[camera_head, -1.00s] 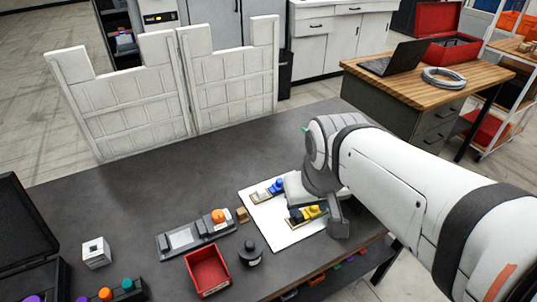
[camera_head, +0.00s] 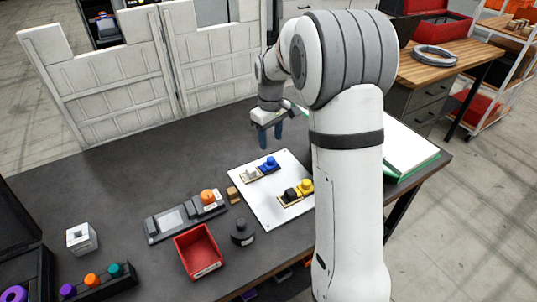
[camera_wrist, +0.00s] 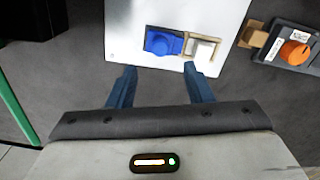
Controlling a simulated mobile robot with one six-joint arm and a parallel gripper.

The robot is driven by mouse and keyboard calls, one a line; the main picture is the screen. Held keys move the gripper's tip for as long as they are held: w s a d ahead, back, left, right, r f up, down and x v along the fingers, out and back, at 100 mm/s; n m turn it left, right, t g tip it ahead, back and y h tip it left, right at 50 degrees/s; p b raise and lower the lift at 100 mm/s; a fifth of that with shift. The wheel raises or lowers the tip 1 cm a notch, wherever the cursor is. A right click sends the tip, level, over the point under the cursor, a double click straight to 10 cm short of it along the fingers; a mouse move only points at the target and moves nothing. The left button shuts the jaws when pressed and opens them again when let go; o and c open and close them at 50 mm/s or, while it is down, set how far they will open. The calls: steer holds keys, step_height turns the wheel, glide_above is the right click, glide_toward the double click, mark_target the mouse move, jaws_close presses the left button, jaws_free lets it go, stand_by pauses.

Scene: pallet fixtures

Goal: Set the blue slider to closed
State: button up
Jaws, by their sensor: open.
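The blue slider (camera_head: 268,163) is a blue knob on a small rail on the white board (camera_head: 259,211). A pale, whitish knob (camera_head: 250,174) sits beside it at the left end of the same rail. In the wrist view the blue slider (camera_wrist: 163,43) is left of the pale block (camera_wrist: 202,49). My gripper (camera_head: 266,134) is open and empty, above the table just behind the board. In the wrist view my gripper's blue fingertips (camera_wrist: 159,70) are spread apart, pointing toward the rail, with a gap to it. A yellow knob (camera_head: 306,186) and a black knob (camera_head: 291,194) sit on a second rail.
Left of the board are a small wooden block (camera_head: 233,195), a grey device with an orange knob (camera_head: 208,197), a red bin (camera_head: 198,252) and a black round object (camera_head: 242,233). A green-edged white stack (camera_head: 410,155) lies right of my arm. The table behind the board is clear.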

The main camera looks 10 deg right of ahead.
mark_target(271, 158)
step_height(271, 158, down, 8)
steer(key=shift+r+p, duration=0.2)
steer(key=shift+p, duration=0.3)
steer(key=shift+c, duration=0.5)
jaws_close()
